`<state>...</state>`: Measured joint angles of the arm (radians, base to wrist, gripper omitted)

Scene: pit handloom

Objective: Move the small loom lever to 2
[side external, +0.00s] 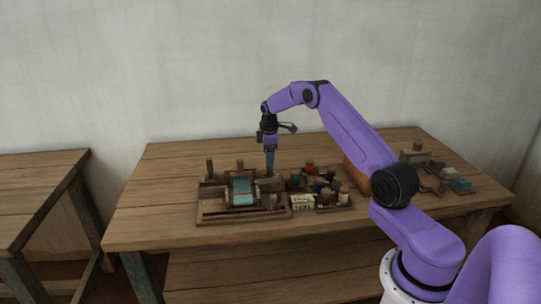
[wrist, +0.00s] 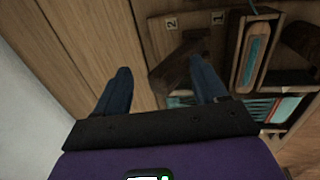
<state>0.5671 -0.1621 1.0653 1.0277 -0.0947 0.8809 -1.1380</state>
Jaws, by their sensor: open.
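My gripper (side external: 270,168) points straight down at the right part of the small loom (side external: 243,190) in the side view. In the wrist view my gripper (wrist: 160,85) is open, its two blue fingers apart. A dark wooden piece (wrist: 172,72), which looks like the lever, lies between the fingers, close to the right one. Contact cannot be told. A plate marked 2 (wrist: 171,24) and a plate marked 1 (wrist: 218,17) sit on the loom base beyond it. The lever's exact setting is unclear, and the right finger hides part of this area.
A tray of spools (side external: 325,190) and a small lettered sign (side external: 302,201) stand right of the loom. A wooden shuttle with blue thread (wrist: 254,52) lies near plate 1. More wooden items (side external: 450,180) sit at the far right. The table's left end is clear.

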